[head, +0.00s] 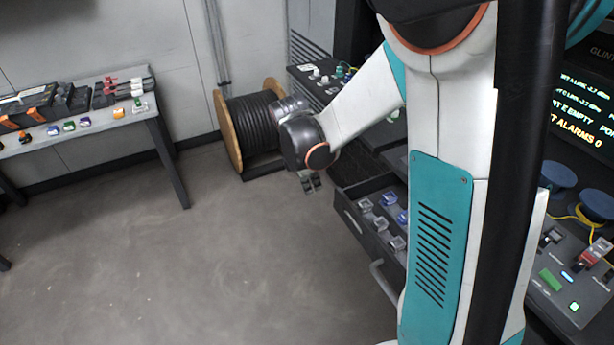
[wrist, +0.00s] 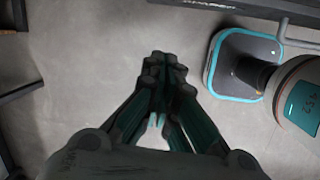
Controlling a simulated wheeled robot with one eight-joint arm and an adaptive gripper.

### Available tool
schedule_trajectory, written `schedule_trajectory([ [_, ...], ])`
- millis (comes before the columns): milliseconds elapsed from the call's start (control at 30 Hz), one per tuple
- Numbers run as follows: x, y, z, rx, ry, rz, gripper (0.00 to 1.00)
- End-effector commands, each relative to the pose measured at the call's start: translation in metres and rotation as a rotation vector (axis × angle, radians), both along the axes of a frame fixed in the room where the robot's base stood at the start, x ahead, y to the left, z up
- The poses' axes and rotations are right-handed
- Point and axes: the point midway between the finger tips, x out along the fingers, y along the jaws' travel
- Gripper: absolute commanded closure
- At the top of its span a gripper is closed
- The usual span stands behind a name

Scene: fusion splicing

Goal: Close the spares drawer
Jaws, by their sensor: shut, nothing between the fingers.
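The spares drawer (head: 352,222) stands open at the cabinet in the head view, with several small grey and blue parts inside. Its grey bar handle (head: 381,281) is on the outer front, partly hidden by my arm. In the wrist view a dark lettered drawer front (wrist: 250,9) and its bar handle (wrist: 281,32) show at the top edge. My gripper (head: 311,184) points down over the floor, outside the far-left corner of the drawer and apart from it. In the wrist view its fingertips (wrist: 165,66) are together and empty.
A cable reel (head: 230,130) stands on the floor behind my gripper. A bench (head: 160,125) with tools and small parts is at the left. The floor left of the drawer is clear. A worktop (head: 545,285) with devices is at the right.

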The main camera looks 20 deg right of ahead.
Motion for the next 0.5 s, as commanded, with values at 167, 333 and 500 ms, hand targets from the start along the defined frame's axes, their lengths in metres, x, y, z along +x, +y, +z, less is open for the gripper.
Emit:
schedule_trajectory([
  [167,0.008,-0.006,-0.025,-0.019,0.069,0.099,1.00],
  [333,0.009,-0.008,-0.036,-0.025,0.088,0.128,1.00],
  [500,0.009,-0.013,-0.057,-0.025,0.088,0.126,1.00],
])
